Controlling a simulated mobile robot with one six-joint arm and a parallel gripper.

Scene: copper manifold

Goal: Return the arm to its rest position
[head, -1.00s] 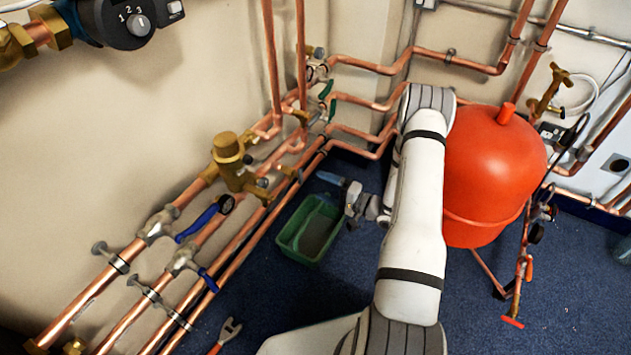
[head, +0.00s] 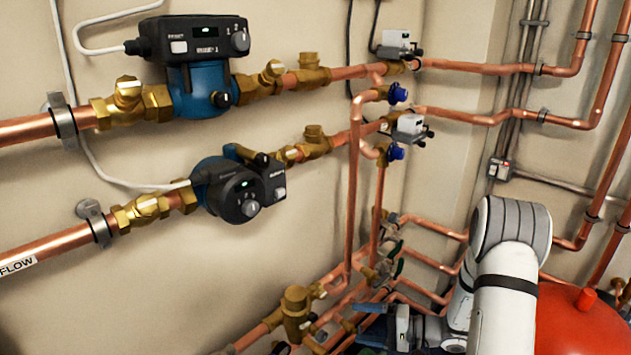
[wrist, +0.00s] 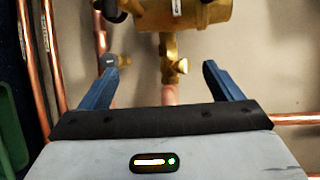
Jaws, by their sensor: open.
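My gripper (head: 366,323) is at the bottom of the head view, left of my white arm's elbow. Its two blue fingers also show in the wrist view (wrist: 160,66), spread wide with nothing held between them. A brass valve body (wrist: 200,14) and its small brass stem (wrist: 174,60) show beyond the fingers in the wrist view. I cannot tell how far they are from the fingertips. My arm reaches up from the lower right of the head view and bends at its grey elbow joint. The lower arm is cut off by the frame.
A brass valve (head: 297,312) on copper pipes lies left of the gripper. Two blue pumps (head: 200,92) are higher on the wall. A red tank (head: 580,325) stands right of my arm. Copper pipes (wrist: 32,70) run along the wrist view's left, near a green edge (wrist: 10,130).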

